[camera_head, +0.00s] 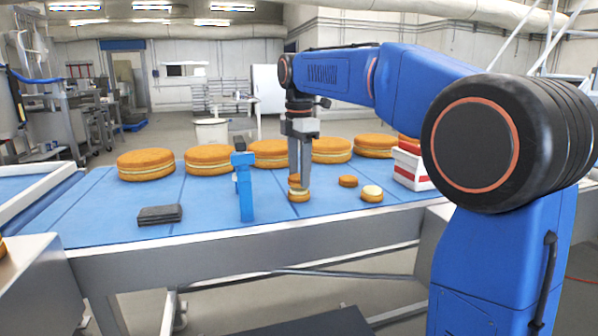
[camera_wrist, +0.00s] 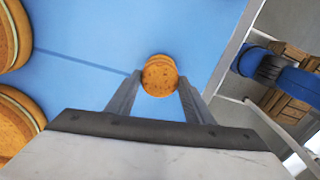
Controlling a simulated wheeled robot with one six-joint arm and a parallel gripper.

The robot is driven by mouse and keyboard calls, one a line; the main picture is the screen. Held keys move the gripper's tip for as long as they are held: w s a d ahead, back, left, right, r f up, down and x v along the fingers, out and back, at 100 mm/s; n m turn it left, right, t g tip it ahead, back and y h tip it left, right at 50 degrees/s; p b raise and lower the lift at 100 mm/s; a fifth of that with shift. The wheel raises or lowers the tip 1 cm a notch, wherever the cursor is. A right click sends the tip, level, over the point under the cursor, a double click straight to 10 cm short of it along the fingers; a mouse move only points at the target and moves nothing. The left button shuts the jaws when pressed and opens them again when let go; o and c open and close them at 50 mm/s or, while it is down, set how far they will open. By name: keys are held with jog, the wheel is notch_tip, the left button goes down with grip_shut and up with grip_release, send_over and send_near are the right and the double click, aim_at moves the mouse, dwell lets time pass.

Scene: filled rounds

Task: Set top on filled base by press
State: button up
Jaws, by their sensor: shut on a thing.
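My gripper (camera_head: 299,184) points straight down over the belt and is shut on a small orange-brown round top (camera_head: 294,180). A filled base (camera_head: 299,196) with a pale cream layer stands on the blue belt directly under it. Whether the top touches the filling cannot be told. In the wrist view the held top (camera_wrist: 160,80) sits between the two fingertips, and another round edge shows just behind it, slightly offset. Another small base with cream on top (camera_head: 372,193) and a plain small round (camera_head: 348,181) lie to the right.
A blue upright stand (camera_head: 244,190) is close left of my gripper. Several large filled cakes (camera_head: 146,164) line the back. A red-and-white box (camera_head: 411,168) with orange rounds stands right. A dark flat stack (camera_head: 160,214) lies left. The belt between stack and stand is clear.

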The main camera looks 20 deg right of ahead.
jog(key=shift+f, duration=0.65)
dwell(0.7)
jog(key=o, duration=1.3)
jog(key=shift+r, duration=0.1)
jog(key=shift+r, duration=3.4)
jog(key=shift+s, duration=0.1)
